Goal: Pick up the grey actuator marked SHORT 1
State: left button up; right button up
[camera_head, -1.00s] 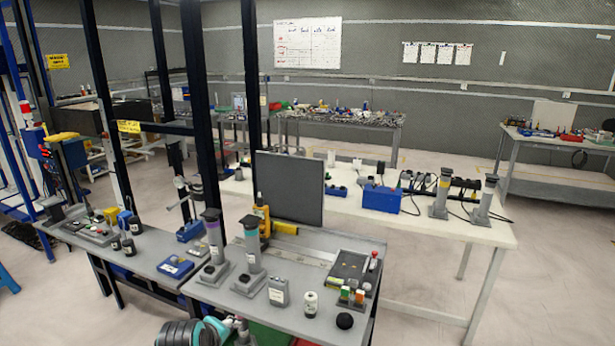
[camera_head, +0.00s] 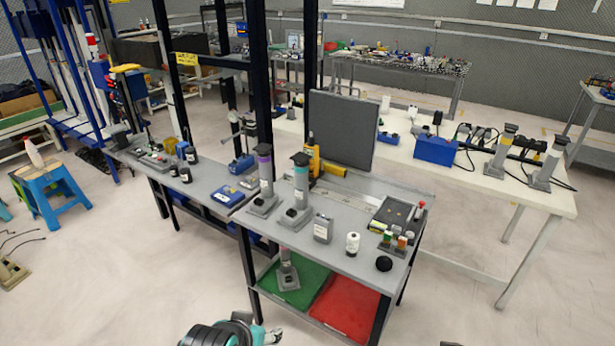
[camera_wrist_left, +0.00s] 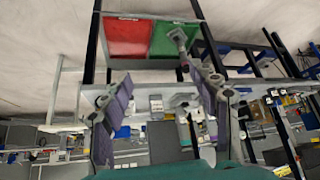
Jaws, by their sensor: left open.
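No label reading SHORT 1 is legible. Two grey upright actuators stand on the near workbench, one with a purple band (camera_head: 265,175) and one with a teal band (camera_head: 301,187). Another grey actuator (camera_head: 287,272) stands on the lower shelf at the green tray, its top hidden by the bench top; it also shows in the left wrist view (camera_wrist_left: 179,40). A small grey box with a pale label (camera_head: 323,229) stands on the bench. My left gripper (camera_wrist_left: 164,82) is open and empty, its fingers apart, facing the bench. In the head view its arm (camera_head: 232,333) is low, in front of the bench. My right gripper is out of view.
A red tray (camera_head: 346,306) lies beside the green tray (camera_head: 300,291) below. Dark posts rise behind the bench. Floor at left front is clear.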

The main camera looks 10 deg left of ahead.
aim_at(300, 214)
jog(key=i+j+z, duration=0.1)
jog(key=j+z, duration=0.25)
jog(key=i+j+z, duration=0.1)
jog(key=z, duration=0.2)
jog(key=j+z, duration=0.35)
